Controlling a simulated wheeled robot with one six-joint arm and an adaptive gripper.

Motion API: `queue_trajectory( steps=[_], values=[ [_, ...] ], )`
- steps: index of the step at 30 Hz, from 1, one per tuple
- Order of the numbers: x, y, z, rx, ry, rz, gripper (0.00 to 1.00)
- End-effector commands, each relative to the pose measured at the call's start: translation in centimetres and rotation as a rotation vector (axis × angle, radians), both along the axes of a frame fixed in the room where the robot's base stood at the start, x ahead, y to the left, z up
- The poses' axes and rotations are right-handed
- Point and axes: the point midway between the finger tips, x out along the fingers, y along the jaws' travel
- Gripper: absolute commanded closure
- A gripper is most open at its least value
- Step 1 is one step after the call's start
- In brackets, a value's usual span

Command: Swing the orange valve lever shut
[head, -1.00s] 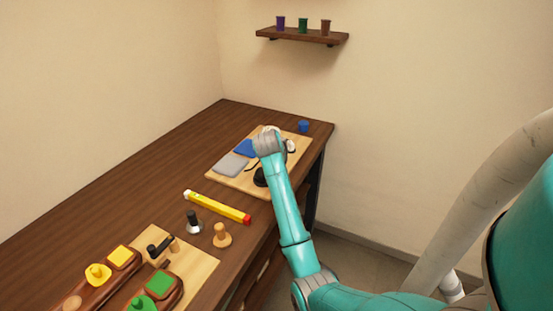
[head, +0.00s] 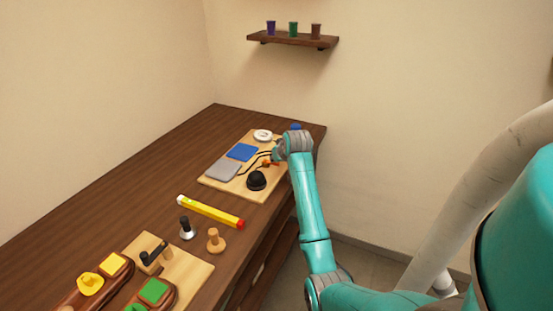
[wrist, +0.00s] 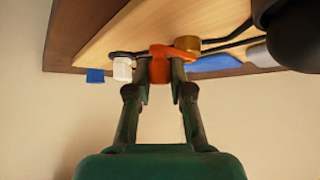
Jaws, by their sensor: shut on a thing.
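The orange valve lever (wrist: 159,66) stands between my fingertips in the wrist view, and my gripper (wrist: 160,72) is shut on it. A brass-coloured round part (wrist: 187,43) sits right beside the lever on the light wooden board. In the head view a small orange part (head: 268,163) shows on the board (head: 232,188), left of my arm's end. My fingers are hidden there behind my wrist.
A black dome (head: 256,180), a blue pad (head: 242,152), a grey pad (head: 222,170), a white ring (head: 263,135) and dark lines share the board. A blue cup (head: 296,127) stands behind my wrist. A yellow bar (head: 210,212) lies in front.

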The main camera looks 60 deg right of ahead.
Motion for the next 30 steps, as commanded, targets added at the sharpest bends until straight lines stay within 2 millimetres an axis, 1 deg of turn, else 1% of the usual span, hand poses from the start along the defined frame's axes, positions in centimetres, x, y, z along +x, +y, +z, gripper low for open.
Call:
queue_trajectory(
  steps=[10,11,12,14,24,26,30],
  values=[
    [0.0,-0.1,0.0,-0.001,-0.001,0.001,1.0],
    [0.0,-0.1,0.0,-0.001,-0.001,0.001,0.77],
    [0.0,-0.1,0.0,-0.001,-0.001,0.001,0.67],
    [0.0,-0.1,0.0,-0.001,-0.001,0.001,0.54],
    [-0.1,0.0,0.1,-0.001,-0.001,0.001,0.54],
    [-0.3,0.2,0.4,-0.001,-0.001,0.001,0.54],
    [-1.3,1.0,1.8,-0.002,-0.002,0.001,0.54]
  ],
)
